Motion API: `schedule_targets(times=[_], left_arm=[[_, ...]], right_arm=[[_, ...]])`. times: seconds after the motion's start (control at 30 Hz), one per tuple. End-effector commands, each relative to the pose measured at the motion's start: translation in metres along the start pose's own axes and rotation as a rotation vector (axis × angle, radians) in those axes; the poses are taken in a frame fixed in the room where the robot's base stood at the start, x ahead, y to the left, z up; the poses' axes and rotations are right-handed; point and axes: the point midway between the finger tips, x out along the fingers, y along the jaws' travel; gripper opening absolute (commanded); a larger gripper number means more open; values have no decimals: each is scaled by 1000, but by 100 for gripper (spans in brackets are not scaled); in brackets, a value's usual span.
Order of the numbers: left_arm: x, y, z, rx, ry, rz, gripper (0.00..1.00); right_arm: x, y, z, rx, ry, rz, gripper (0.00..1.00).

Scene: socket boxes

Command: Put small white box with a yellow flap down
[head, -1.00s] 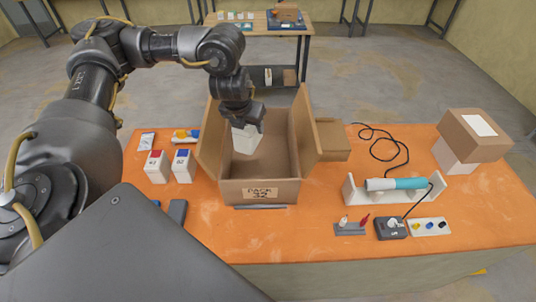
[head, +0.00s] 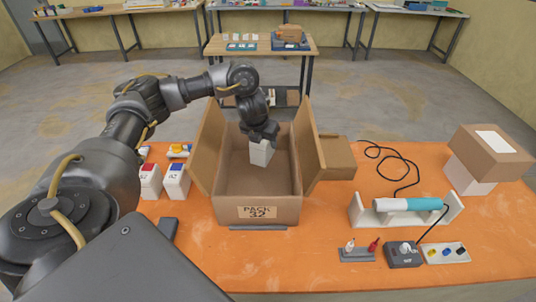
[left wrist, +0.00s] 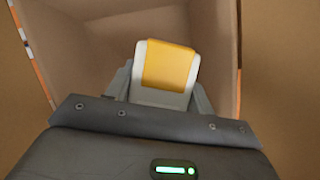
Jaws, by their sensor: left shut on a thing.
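The small white box (head: 261,153) hangs from my left gripper (head: 260,138) inside the open cardboard box marked PACK 32 (head: 257,213). In the left wrist view the white box (left wrist: 160,97) shows its yellow flap (left wrist: 168,65) between the two fingers of my left gripper (left wrist: 160,92). The gripper is shut on it. The white box is near the back of the carton. I cannot tell whether its underside touches the carton floor. My right gripper is not in view.
Two white boxes with red (head: 150,180) and blue (head: 175,181) flaps stand left of the carton. The carton's side flaps (head: 207,142) stand up around the opening. A turquoise-and-white tool (head: 408,204) rests on a stand at right.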

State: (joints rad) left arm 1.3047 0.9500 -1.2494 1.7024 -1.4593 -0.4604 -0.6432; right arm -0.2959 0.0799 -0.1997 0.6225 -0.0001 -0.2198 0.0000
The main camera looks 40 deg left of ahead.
Motion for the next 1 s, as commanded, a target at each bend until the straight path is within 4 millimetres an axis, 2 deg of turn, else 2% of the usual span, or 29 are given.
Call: schedule_targets(times=[0.03,0.1,0.3,0.57,0.83,1.0], left_arm=[[18,0,2,-5,4,0,16],[32,1,7,-4,6,1,16],[58,1,19,1,1,0,16],[67,1,22,2,-1,-2,16],[98,2,13,3,0,0,16],[101,2,12,3,-3,-1,16]], right_arm=[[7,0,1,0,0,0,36],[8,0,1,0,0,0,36],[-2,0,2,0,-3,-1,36],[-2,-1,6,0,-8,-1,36],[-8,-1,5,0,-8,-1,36],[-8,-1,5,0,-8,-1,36]])
